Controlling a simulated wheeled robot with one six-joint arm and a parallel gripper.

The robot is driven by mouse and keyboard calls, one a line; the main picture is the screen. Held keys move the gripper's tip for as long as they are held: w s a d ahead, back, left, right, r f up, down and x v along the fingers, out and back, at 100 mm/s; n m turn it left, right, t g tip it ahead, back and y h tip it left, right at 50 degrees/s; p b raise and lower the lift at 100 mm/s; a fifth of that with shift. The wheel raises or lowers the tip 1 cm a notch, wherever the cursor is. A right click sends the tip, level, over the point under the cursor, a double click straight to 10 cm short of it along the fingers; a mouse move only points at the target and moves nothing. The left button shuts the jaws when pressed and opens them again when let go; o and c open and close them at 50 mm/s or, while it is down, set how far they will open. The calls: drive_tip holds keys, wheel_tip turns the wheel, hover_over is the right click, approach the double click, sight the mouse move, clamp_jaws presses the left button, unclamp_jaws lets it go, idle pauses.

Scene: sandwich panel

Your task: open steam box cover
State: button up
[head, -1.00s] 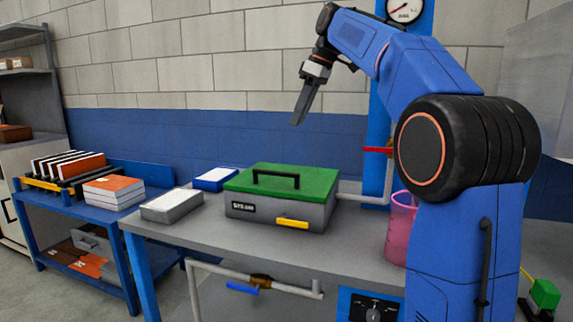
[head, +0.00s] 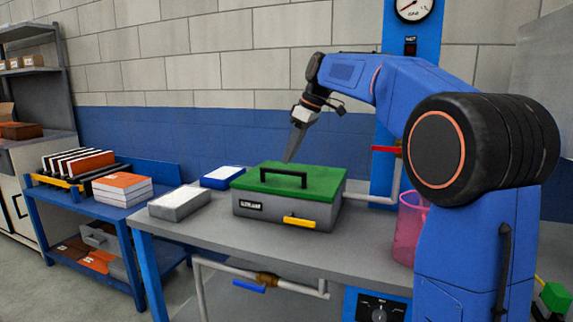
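The steam box (head: 270,212) is a grey box on the grey table, with a yellow latch or handle (head: 299,221) on its front. Its green cover (head: 325,186) lies flat and closed on top, with a black bar handle (head: 283,176) standing up from it. My gripper (head: 288,160) points down just above the back part of the cover, behind the handle as seen here. It looks apart from the handle. The fingers show edge-on as one dark shape, so their opening cannot be made out.
A grey tray with white contents (head: 179,203) and a blue tray (head: 221,178) stand left of the box. A pink translucent container (head: 408,228) stands at the right. A red lever (head: 386,149) and pipe (head: 372,199) are behind. A blue cart (head: 98,202) with books is at left.

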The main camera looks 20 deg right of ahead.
drive_tip(key=shift+x, duration=2.05)
drive_tip(key=shift+s, duration=0.1)
clamp_jaws()
